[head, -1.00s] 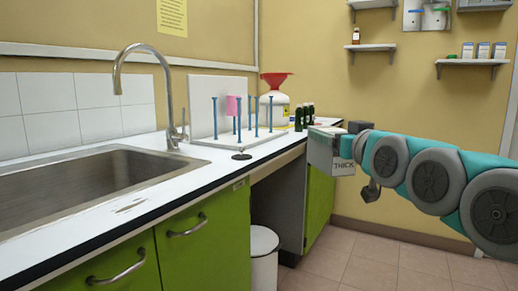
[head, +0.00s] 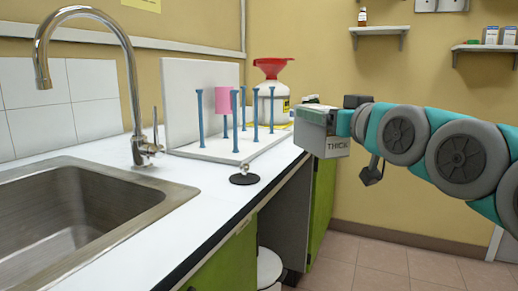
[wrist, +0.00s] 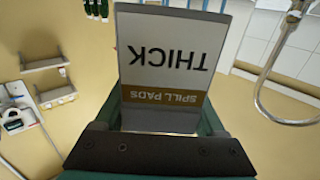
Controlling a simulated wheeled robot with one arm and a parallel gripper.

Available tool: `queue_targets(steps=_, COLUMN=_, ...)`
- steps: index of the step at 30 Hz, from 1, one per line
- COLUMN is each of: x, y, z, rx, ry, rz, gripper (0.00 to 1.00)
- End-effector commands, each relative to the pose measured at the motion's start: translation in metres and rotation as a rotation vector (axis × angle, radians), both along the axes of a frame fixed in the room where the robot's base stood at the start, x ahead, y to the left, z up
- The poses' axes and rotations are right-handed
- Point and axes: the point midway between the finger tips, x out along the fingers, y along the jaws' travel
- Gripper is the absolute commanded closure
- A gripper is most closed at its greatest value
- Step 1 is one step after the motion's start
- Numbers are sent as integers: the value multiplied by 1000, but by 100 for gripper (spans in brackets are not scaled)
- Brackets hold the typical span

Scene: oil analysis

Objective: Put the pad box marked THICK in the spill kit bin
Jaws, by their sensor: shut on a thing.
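The pad box marked THICK (head: 325,133) is a grey-white carton held at the end of my arm in the head view, beside the counter's right edge. In the wrist view the box (wrist: 172,60) shows its THICK and SPILL PADS label upside down. My gripper (head: 348,122) is shut on the box; its dark plate (wrist: 160,150) shows in the wrist view. A white bin (head: 269,268) stands on the floor under the counter, partly cut off by the lower edge; I cannot read any mark on it, so I cannot tell whether it is the spill kit bin.
The counter (head: 210,180) holds a sink (head: 60,235), a tap (head: 135,90), a rack of blue pegs (head: 215,145) with a pink cylinder, and a white container with a red funnel (head: 272,70). Wall shelves (head: 485,48) are at the right. The tiled floor (head: 370,265) is clear.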

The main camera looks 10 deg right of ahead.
Motion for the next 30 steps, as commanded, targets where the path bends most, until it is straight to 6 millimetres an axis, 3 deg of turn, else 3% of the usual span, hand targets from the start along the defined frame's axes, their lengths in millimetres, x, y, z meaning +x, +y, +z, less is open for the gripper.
queue_targets(steps=18, x=116, y=64, z=-13, rx=-2, ry=3, rz=3, gripper=92)
queue_targets(steps=24, x=136, y=74, z=-16, rx=-1, ry=4, rz=1, gripper=92)
queue_targets(steps=30, x=138, y=75, z=-23, rx=0, ry=2, rz=0, gripper=92)
